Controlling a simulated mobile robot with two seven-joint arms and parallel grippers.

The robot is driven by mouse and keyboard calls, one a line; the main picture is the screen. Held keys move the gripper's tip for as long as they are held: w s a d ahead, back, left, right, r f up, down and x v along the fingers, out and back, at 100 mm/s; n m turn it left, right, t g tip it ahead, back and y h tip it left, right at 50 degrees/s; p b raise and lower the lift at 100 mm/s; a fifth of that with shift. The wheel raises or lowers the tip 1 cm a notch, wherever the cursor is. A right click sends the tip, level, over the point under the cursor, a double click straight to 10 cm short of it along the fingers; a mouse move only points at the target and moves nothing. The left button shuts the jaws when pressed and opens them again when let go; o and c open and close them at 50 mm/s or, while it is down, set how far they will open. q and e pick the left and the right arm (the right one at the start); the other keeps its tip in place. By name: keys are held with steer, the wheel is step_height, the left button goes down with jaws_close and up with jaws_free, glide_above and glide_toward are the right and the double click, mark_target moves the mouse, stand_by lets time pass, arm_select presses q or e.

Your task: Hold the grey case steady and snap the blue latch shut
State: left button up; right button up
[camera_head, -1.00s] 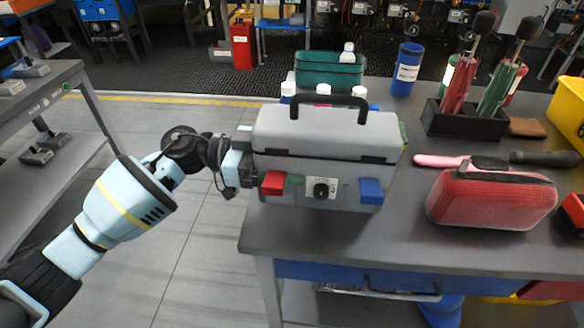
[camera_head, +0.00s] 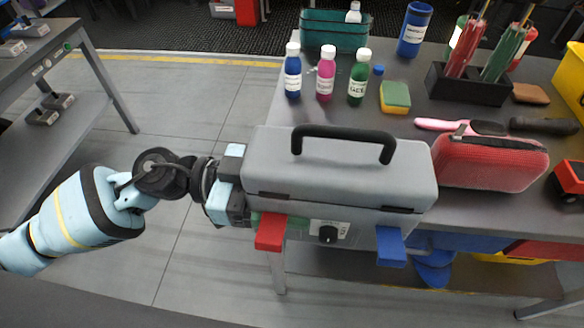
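The grey case (camera_head: 340,165) is upright with its lid down and its black handle (camera_head: 343,133) raised. It is at the table's front edge and hides that part of the edge. The blue latch (camera_head: 391,247) on the right of its front juts outward. A red latch (camera_head: 270,233) juts outward on the left, with a dark knob (camera_head: 328,234) between them. My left gripper (camera_head: 240,207) is at the case's left side and appears closed on it; its fingertips are partly hidden.
Blue, pink and green-labelled bottles (camera_head: 326,75) and a sponge (camera_head: 395,97) stand behind the case. A red zip case (camera_head: 491,161) is close to its right. A teal bin (camera_head: 335,34) and a tool holder (camera_head: 470,85) are farther back.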

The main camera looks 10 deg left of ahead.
arm_select(q)
steer(key=shift+s+r, duration=0.15)
steer(key=w+a+f, duration=0.1)
steer(key=w+f, duration=0.1)
steer(key=w, duration=1.4)
steer(key=shift+a, duration=0.3)
steer(key=shift+f, duration=0.15)
steer(key=shift+f, duration=0.95)
steer(key=shift+f, duration=0.4)
steer(key=o, duration=1.4)
steer(key=shift+f, duration=0.1)
